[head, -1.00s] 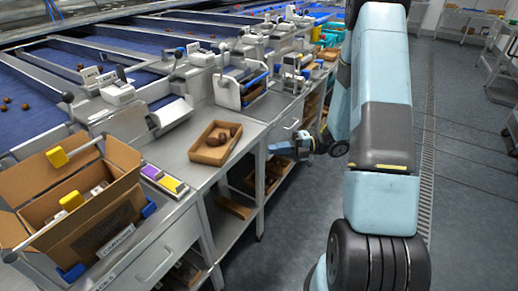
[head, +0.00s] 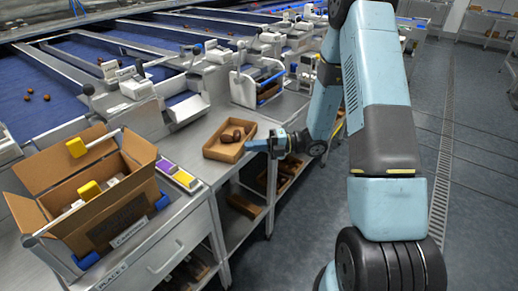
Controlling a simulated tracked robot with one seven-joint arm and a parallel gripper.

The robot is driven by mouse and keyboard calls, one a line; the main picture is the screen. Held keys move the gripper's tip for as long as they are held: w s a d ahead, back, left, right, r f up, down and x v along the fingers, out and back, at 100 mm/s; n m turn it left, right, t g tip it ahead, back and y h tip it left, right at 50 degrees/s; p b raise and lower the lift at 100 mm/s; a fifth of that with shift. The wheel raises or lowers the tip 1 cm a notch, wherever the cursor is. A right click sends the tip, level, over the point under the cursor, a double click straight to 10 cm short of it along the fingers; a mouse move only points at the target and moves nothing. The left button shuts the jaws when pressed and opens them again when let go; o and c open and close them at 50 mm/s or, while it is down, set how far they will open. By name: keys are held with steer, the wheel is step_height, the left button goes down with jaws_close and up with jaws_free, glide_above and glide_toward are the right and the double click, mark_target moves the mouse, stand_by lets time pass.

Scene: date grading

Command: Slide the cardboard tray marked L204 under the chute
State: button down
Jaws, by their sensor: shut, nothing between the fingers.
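A shallow cardboard tray (head: 222,153) with several brown dates in it sits on the steel bench near its front edge. I cannot read a mark on it. My gripper (head: 252,146) is shut at the right side of the tray, its tip close to the tray's right wall; I cannot tell whether it touches. A metal chute (head: 187,108) slopes down from the sorting line, behind and left of the tray. The bench surface below the chute's lip looks clear.
A metal rack with blue trim (head: 257,85) stands behind the tray. Other trays lie on the shelf below.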

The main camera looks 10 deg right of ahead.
steer(key=shift+w, duration=0.1)
steer(key=shift+w+a, duration=1.2)
steer(key=shift+a, duration=0.05)
steer(key=shift+s+d, duration=0.1)
